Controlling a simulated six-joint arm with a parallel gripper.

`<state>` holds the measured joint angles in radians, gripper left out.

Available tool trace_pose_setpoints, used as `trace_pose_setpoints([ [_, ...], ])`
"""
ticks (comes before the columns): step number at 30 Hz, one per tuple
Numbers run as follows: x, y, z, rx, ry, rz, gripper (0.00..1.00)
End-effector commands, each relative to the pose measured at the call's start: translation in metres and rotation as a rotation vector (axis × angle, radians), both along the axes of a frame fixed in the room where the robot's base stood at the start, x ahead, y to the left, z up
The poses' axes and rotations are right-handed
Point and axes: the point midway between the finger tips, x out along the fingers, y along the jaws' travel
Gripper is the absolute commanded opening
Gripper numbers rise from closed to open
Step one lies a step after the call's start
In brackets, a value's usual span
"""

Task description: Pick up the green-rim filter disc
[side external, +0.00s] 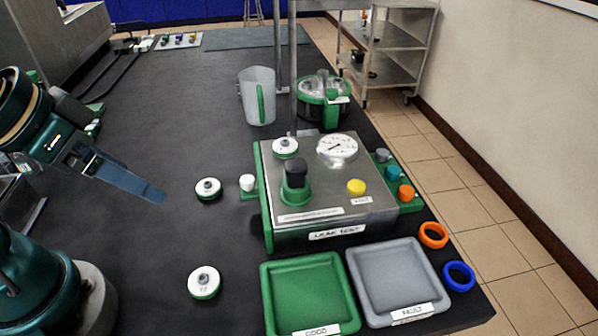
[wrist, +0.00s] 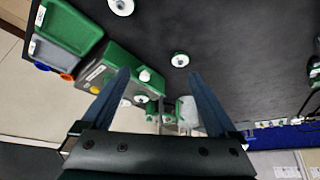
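White filter discs with small centre hubs lie on the dark bench. The near one (side external: 204,282) shows a green rim along its lower edge and lies left of the green tray. Another (side external: 208,188) lies farther back, left of the leak tester, with a thin green edge showing. A third (side external: 285,147) sits on the tester's top. Two loose discs, one at the top edge (wrist: 122,6) and one near the centre (wrist: 180,60), show in the wrist view. My gripper (side external: 158,194) is above the bench, left of the loose discs. In the wrist view, its fingers (wrist: 159,73) are apart and empty.
The leak tester (side external: 325,228) has a black-topped green knob and coloured buttons. A green tray (side external: 268,300) and a grey tray (side external: 358,275) stand in front. Orange (side external: 433,235) and blue (side external: 445,277) rings lie at right. A jug (side external: 257,95) stands behind. The bench's left-middle is clear.

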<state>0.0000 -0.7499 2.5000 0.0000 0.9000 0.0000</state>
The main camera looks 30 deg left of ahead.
Motion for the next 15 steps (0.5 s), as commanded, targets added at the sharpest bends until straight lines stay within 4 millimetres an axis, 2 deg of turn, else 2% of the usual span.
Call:
trace_pose_setpoints([
  [8,0.000,-0.001,0.001,0.017,-0.002,-0.035,0.94],
  [11,0.014,-0.004,0.020,0.038,-0.057,-0.102,0.94],
  [15,0.045,-0.011,0.046,0.062,-0.088,-0.202,0.94],
])
